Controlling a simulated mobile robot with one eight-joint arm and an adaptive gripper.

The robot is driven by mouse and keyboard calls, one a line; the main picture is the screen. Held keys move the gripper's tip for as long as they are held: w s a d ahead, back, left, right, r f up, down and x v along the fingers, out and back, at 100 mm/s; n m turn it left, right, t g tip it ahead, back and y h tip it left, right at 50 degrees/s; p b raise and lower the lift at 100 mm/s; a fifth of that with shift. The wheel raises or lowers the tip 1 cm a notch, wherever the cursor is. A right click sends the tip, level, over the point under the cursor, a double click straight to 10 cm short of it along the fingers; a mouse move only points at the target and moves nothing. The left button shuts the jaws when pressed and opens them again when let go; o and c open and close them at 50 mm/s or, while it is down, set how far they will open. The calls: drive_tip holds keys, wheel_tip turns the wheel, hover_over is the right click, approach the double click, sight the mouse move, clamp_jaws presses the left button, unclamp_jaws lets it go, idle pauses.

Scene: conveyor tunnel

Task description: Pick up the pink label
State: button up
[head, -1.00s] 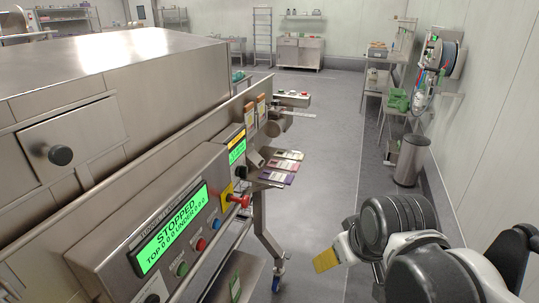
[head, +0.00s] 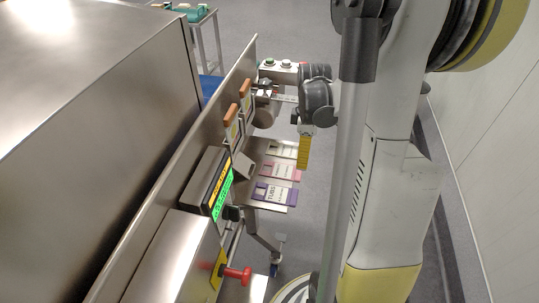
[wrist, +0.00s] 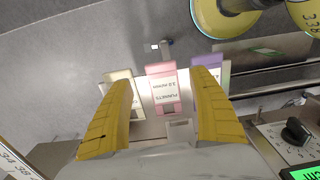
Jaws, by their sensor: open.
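My gripper (wrist: 165,105) is open and empty. In the head view my gripper (head: 304,152) is over the right side of the shelf, near the labels. The gap between fingers and pink label is hard to judge.
The steel machine (head: 90,90) fills the left, with a red emergency knob (head: 240,274) and a green display (head: 222,196) near the shelf. A small button box (head: 282,66) sits beyond the labels.

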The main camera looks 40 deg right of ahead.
drive_tip(key=b, duration=0.1)
hover_over(300, 173)
wheel_tip(300, 173, down, 4)
wheel_tip(300, 173, down, 6)
drive_tip(key=b, duration=0.3)
drive_tip(key=shift+d+r, duration=0.1)
drive_tip(key=shift+r, duration=0.2)
drive_tip(key=c, duration=0.7)
